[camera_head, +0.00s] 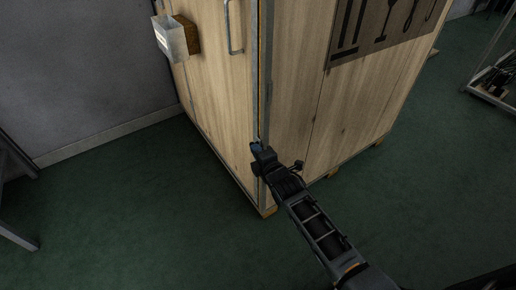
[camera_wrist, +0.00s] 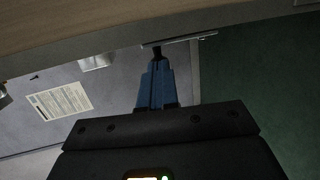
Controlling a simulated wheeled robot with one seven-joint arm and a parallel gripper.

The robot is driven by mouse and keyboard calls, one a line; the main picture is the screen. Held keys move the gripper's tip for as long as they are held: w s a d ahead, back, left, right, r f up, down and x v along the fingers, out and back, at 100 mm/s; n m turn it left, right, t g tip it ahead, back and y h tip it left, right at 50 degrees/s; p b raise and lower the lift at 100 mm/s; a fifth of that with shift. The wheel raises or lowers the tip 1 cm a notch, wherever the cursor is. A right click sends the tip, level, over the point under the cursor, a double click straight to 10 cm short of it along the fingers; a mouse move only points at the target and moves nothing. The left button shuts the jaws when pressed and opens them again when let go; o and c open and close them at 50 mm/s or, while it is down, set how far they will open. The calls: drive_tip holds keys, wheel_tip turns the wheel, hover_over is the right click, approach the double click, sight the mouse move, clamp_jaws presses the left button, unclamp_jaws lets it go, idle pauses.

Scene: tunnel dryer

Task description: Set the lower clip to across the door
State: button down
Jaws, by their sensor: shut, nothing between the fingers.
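The wooden dryer cabinet (camera_head: 215,75) stands with its corner toward me. The face left of its metal corner strip (camera_head: 256,75) carries a pull handle (camera_head: 229,35), so it looks like the door. My gripper (camera_head: 256,146) is at the low part of this corner strip. In the wrist view my gripper (camera_wrist: 157,52) has its blue fingers together, their dark tips close to a thin pale metal bar (camera_wrist: 190,39) beside the wood. This bar may be the lower clip; I cannot tell its setting or whether the tips touch it. In the head view the gripper hides that spot.
A grey wall (camera_head: 80,70) stands behind. Table legs (camera_head: 18,235) are at the left, a rack (camera_head: 490,95) at the right. The green floor (camera_head: 130,220) around the cabinet is clear.

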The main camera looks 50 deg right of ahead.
drive_tip(key=w+d+n+g+y+p, duration=0.1)
drive_tip(key=w+d+g+y+p, duration=0.1)
drive_tip(key=w+g+p, duration=0.5)
drive_tip(key=shift+g+y+p, duration=0.4)
drive_tip(key=shift+p, duration=1.05)
drive_tip(key=s+a+r+p, duration=0.1)
drive_tip(key=r+p, duration=0.1)
drive_tip(key=r, duration=0.4)
drive_tip(key=s+a+r+p, duration=0.2)
drive_tip(key=r+p, duration=0.1)
drive_tip(key=r, duration=0.4)
drive_tip(key=shift+s+a, duration=0.2)
drive_tip(key=shift+a, duration=0.05)
